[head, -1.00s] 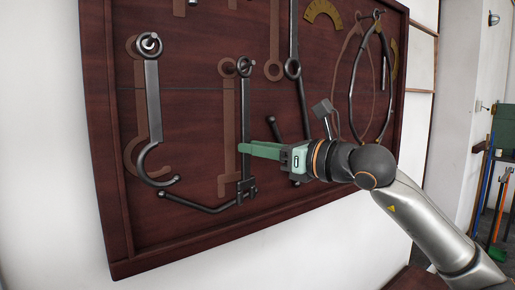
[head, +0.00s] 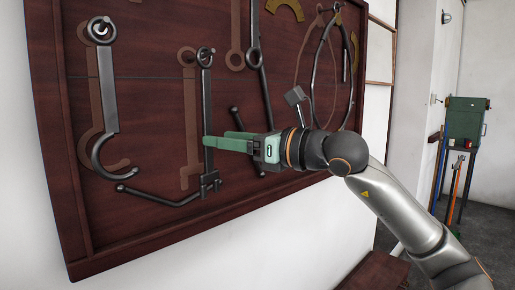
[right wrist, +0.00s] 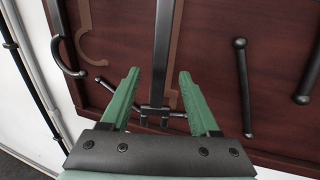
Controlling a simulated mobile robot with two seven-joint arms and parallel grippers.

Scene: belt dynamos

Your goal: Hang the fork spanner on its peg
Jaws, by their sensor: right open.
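A dark steel spanner with a forked lower end, which I take as the fork spanner (head: 207,95), hangs upright against the board. Its top eye is at a peg (head: 205,51), and it looks hung there. A brown painted outline (head: 190,120) shows just left of it. My right gripper (head: 217,141) is open at the middle of its shaft. In the right wrist view the spanner's shaft (right wrist: 163,50) runs between the two green fingers of my right gripper (right wrist: 158,75), with gaps on both sides. My left gripper is out of view.
A hook spanner (head: 108,95) hangs to the left on the dark red board (head: 150,30). A bent rod (head: 150,196) lies low by the fork. More tools hang to the right, including large calipers (head: 316,60). A green cabinet (head: 464,120) stands far right.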

